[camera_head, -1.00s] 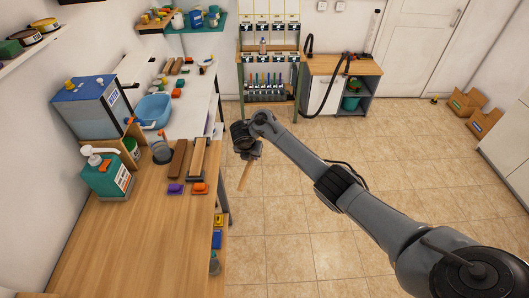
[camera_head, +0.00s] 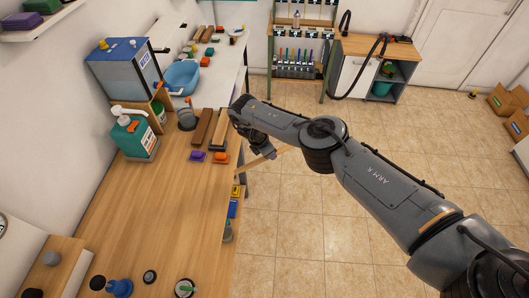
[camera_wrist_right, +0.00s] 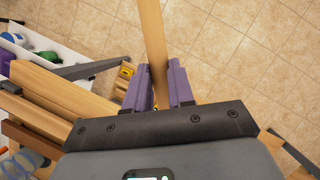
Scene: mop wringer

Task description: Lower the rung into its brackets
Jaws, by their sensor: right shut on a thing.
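The rung, a pale wooden bar, is held in my right gripper. In the right wrist view the rung (camera_wrist_right: 154,38) runs up and away from between the purple fingers of my right gripper (camera_wrist_right: 160,92), which are closed on it. In the head view my right gripper (camera_head: 266,150) is just off the right edge of the workbench, and a short part of the rung (camera_head: 262,160) shows below it, slanting. I cannot make out the rung's brackets in either view. My left gripper is not in view.
The wooden workbench (camera_head: 165,215) fills the left, with a green pump bottle (camera_head: 134,138), a blue-sided tank (camera_head: 124,70) and brown boards (camera_head: 202,127). Shelf items hang below its right edge. The tiled floor (camera_head: 300,215) to the right is open. A cabinet (camera_head: 378,47) stands at the back.

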